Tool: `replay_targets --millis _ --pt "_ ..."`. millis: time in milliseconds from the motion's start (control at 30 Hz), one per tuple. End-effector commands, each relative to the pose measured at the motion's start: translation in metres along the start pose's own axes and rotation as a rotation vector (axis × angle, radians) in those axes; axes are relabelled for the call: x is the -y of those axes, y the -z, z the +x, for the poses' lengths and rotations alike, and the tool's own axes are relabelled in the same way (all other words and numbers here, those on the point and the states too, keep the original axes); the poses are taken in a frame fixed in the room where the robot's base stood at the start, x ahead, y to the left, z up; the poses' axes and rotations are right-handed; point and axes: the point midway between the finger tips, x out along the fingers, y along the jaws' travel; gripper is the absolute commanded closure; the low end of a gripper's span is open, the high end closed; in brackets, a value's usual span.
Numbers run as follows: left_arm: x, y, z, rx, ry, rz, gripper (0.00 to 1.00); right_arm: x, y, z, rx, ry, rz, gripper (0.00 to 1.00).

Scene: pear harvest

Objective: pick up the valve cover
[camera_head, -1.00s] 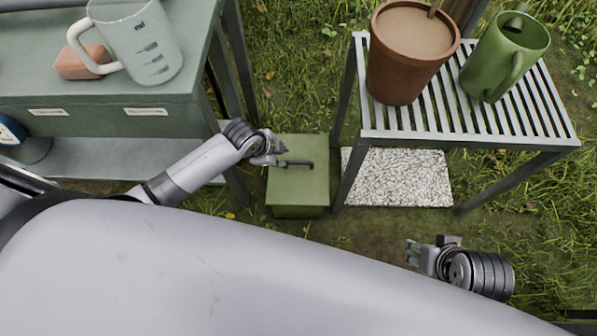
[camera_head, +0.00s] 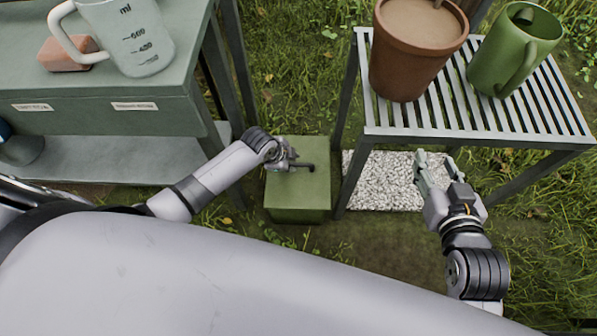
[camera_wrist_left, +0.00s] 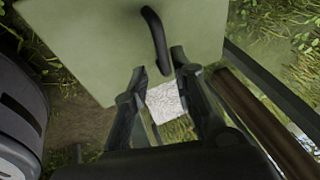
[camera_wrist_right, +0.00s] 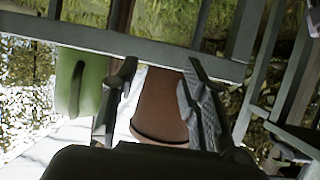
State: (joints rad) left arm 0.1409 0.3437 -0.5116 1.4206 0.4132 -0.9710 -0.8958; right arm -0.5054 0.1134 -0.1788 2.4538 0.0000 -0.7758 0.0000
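The valve cover (camera_head: 297,197) is a green square lid or box top with a dark bar handle (camera_head: 301,168), standing on the ground between the workbench and the slatted table. My left gripper (camera_head: 290,161) is over its left part, at the handle. In the left wrist view the valve cover (camera_wrist_left: 95,40) fills the top, and my left gripper (camera_wrist_left: 157,68) is open, with the lower end of the handle (camera_wrist_left: 155,35) between or just beyond its fingertips; contact cannot be told. My right gripper (camera_head: 436,165) is open and empty by the slatted table's front edge.
The slatted table (camera_head: 480,120) carries a terracotta pot (camera_head: 410,65) and a green watering can (camera_head: 510,55). A pale speckled slab (camera_head: 375,185) lies below it. The green workbench (camera_head: 190,100) at left holds a measuring jug (camera_head: 135,40) and a pinkish block (camera_head: 60,55).

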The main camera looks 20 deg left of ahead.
Motion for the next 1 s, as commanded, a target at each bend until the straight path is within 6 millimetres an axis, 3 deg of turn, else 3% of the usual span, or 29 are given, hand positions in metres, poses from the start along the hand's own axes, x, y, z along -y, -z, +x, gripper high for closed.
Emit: replay_targets --millis 300,633,1000 --pt "0.000 0.000 0.025 -0.001 0.000 0.000 0.76 0.008 0.055 0.001 -0.295 0.017 0.002 0.60" --pt "0.000 0.000 0.034 -0.001 0.000 -0.001 0.76 0.011 0.079 -0.005 -0.427 0.025 0.004 0.60" --pt "0.002 0.001 0.058 -0.002 0.000 0.000 0.76 0.019 0.137 -0.040 -0.810 0.048 0.015 0.60"
